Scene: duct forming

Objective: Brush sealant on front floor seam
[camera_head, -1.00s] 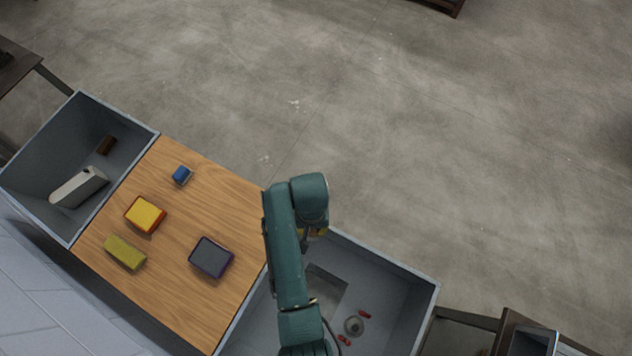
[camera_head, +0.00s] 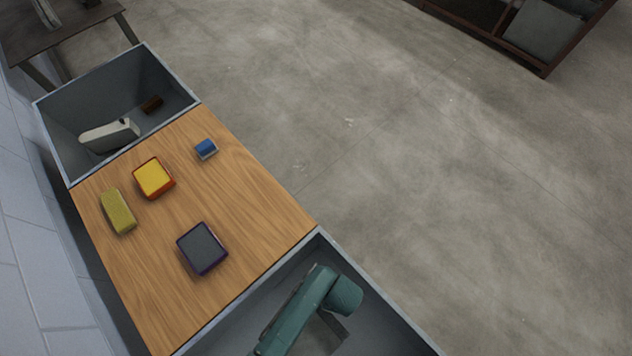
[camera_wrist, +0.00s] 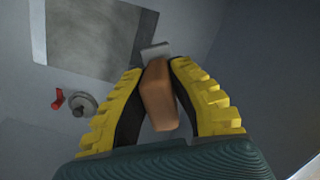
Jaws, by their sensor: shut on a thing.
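My gripper (camera_wrist: 156,70), with yellow fingers and black pads, is shut on a brush (camera_wrist: 158,100) with an orange-brown handle. The brush's pale grey end points away from the wrist, close to a grey surface; I cannot tell whether it touches. In the head view, my arm reaches into the grey open-topped duct box (camera_head: 382,298) at the bottom, and the gripper and brush are hidden there. The wrist view shows the inside of the box, with a lighter grey rectangular patch (camera_wrist: 85,38) on one surface. I cannot clearly pick out the front floor seam.
A round grey fitting (camera_wrist: 82,104) and a red piece (camera_wrist: 58,98) lie beside the patch. The wooden top (camera_head: 245,215) holds a yellow-and-red block (camera_head: 154,178), an olive block (camera_head: 118,211), a dark purple-edged block (camera_head: 202,248) and a small blue block (camera_head: 206,148). Another grey bin (camera_head: 55,140) stands beyond.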

